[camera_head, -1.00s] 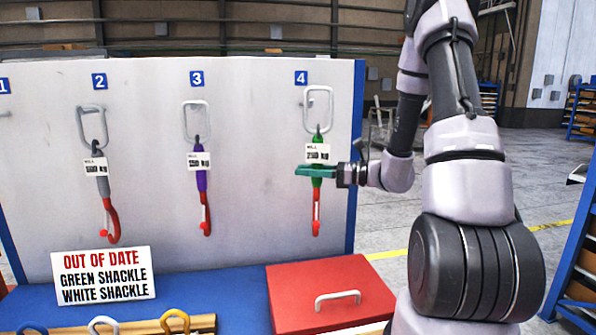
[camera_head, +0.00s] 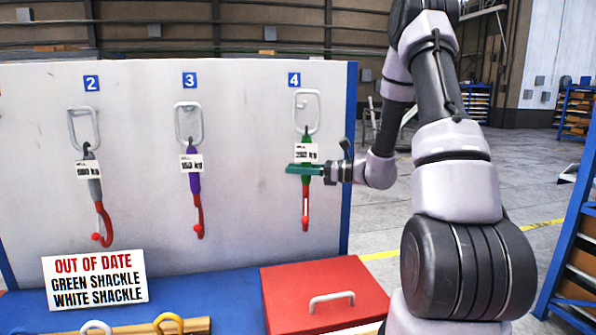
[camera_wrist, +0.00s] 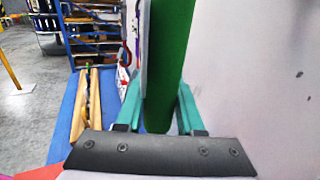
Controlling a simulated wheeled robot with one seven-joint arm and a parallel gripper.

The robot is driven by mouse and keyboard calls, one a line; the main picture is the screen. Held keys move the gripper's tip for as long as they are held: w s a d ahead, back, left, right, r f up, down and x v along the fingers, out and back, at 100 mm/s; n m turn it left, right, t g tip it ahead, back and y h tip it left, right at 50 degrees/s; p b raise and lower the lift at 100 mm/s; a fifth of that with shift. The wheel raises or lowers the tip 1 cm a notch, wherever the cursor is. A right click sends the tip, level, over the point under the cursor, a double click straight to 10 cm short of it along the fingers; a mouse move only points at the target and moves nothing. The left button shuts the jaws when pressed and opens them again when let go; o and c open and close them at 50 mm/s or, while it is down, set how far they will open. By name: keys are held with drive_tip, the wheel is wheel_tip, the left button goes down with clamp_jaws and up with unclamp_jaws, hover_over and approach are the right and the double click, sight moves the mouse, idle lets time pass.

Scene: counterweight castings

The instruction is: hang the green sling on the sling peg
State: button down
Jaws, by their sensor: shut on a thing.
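The green sling (camera_head: 305,181) is upright in front of the white board, below the blue number 4. It has a pale wire loop (camera_head: 318,112) at the top, a white tag (camera_head: 306,152) and a red hook end below. My gripper (camera_head: 302,169), with teal fingers, is shut on its green body, just under the tag. In the wrist view the green sling (camera_wrist: 172,60) stands between the two fingers. A small pale peg (camera_head: 300,104) shows within the loop's outline. I cannot tell whether the loop rests on it.
A grey sling (camera_head: 94,186) and a purple sling (camera_head: 194,183) hang at 2 and 3. A sign (camera_head: 95,280) reads out of date: green shackle, white shackle. A red lidded box (camera_head: 325,290) and several shackles stand below on the blue bench (camera_head: 215,290). A blue rack is at right.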

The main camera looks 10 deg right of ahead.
drive_tip(key=w+f, duration=0.2)
drive_tip(key=w, duration=0.5)
drive_tip(key=shift+w+f, duration=0.25)
idle(0.9)
drive_tip(key=shift+f, duration=0.1)
idle(0.5)
drive_tip(key=shift+c, duration=2.2)
unclamp_jaws()
drive_tip(key=shift+f, duration=0.1)
